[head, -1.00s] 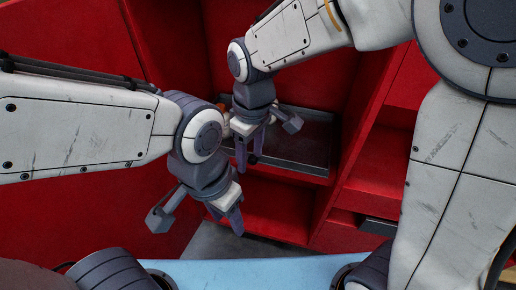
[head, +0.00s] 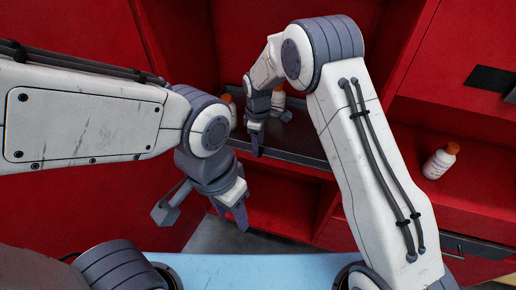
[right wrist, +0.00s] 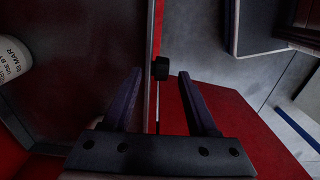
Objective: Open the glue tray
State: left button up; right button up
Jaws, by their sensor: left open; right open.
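The glue tray (head: 302,136) is a dark flat tray set in the red cabinet, partly hidden by my right arm. Its dark surface also fills the left of the right wrist view (right wrist: 85,45), with a small black knob (right wrist: 162,68) at its edge. My right gripper (head: 256,148) is open at the tray's front edge. In the right wrist view its fingers (right wrist: 160,76) stand on either side of the knob, with gaps visible; contact cannot be told. My left gripper (head: 238,220) is open and empty, lower and in front of the cabinet.
Orange-capped white bottles stand at the tray, one left (head: 226,104) and one right (head: 278,98) of my right gripper. Another bottle (head: 440,161) stands on the red shelf at right. An open red compartment (head: 280,200) lies below the tray.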

jog(key=shift+f, duration=1.5)
grip_shut()
jog(key=shift+r, duration=0.1)
